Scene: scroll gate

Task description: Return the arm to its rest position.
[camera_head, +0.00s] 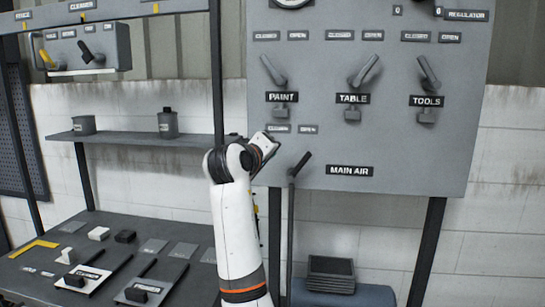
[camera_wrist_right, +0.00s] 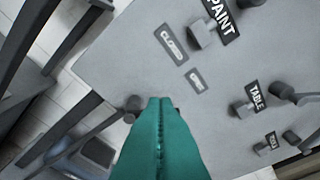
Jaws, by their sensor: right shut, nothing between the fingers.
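My right arm rises in the middle of the head view, its right gripper (camera_head: 266,143) in front of the lower left edge of the grey valve panel (camera_head: 225,10). In the right wrist view the teal fingers (camera_wrist_right: 160,102) are shut together with nothing between them. The main air lever (camera_head: 300,164) is just right of the gripper in the head view, black and tilted up to the right. In the head view a gap shows between the gripper and this lever. My left gripper is in neither view.
Above are the paint lever (camera_head: 272,70), table lever (camera_head: 364,70) and tools lever (camera_head: 429,73). A workbench (camera_head: 60,250) with small parts is at lower left, below a shelf (camera_head: 140,138) with two containers. A dark stack of trays (camera_head: 331,273) sits at lower right.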

